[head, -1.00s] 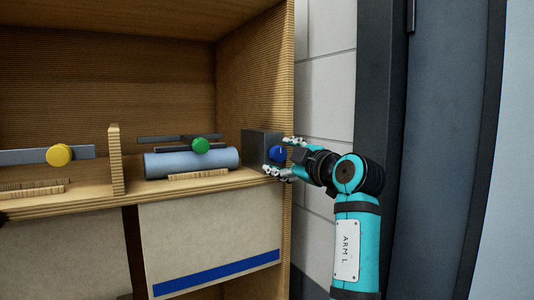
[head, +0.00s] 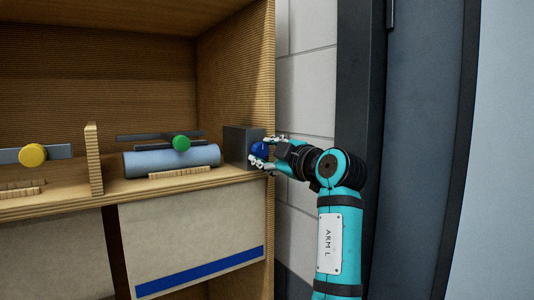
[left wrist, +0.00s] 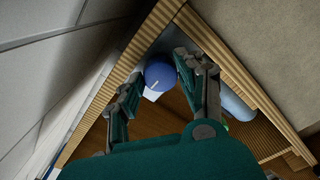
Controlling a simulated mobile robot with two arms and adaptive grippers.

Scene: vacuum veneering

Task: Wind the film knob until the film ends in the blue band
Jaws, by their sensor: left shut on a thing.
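The round blue knob (head: 259,149) sits on a dark grey box (head: 238,146) at the right end of the shelf. My left gripper (head: 268,152) is shut on the knob, with one finger above it and one below. In the left wrist view the knob (left wrist: 160,76) shows a white mark and lies between the two fingers. A light blue film roll (head: 172,161) lies on the shelf left of the box. Below hangs a beige panel (head: 185,235) with a blue band (head: 200,272) near its bottom. I cannot make out a film edge on it. My right gripper is out of view.
A green knob (head: 181,143) on a dark bar is above the roll, and a yellow knob (head: 33,155) is further left past a wooden divider (head: 94,160). The cabinet's right side wall (head: 262,90) stands close by the gripper. A tiled wall is to its right.

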